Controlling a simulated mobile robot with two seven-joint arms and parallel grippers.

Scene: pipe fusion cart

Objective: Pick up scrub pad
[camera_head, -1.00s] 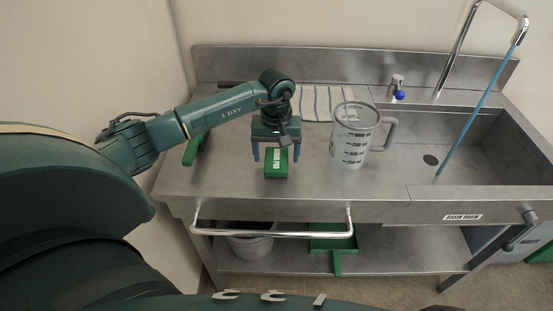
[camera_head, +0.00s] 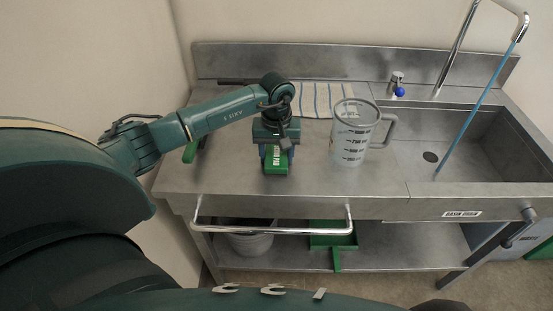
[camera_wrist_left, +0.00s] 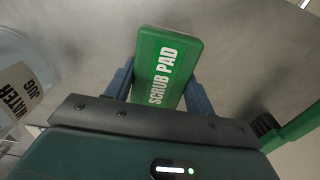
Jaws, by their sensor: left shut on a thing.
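The green scrub pad (camera_head: 276,168) sits at the counter surface, left of the jug, in the head view. In the left wrist view the scrub pad (camera_wrist_left: 166,62) shows its white "SCRUB PAD" lettering between two blue fingers. My left gripper (camera_head: 276,158) is over the pad, shut on it with one finger on each side. The gripper also shows in the left wrist view (camera_wrist_left: 160,88). I cannot tell whether the pad is clear of the counter. My right gripper is not in view.
A clear measuring jug (camera_head: 349,148) stands just right of the gripper. A striped cloth (camera_head: 318,99) lies behind. A green-handled tool (camera_head: 192,150) lies at the left. The sink (camera_head: 470,150) with its tap is at the right. The steel counter (camera_head: 225,178) is clear in front.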

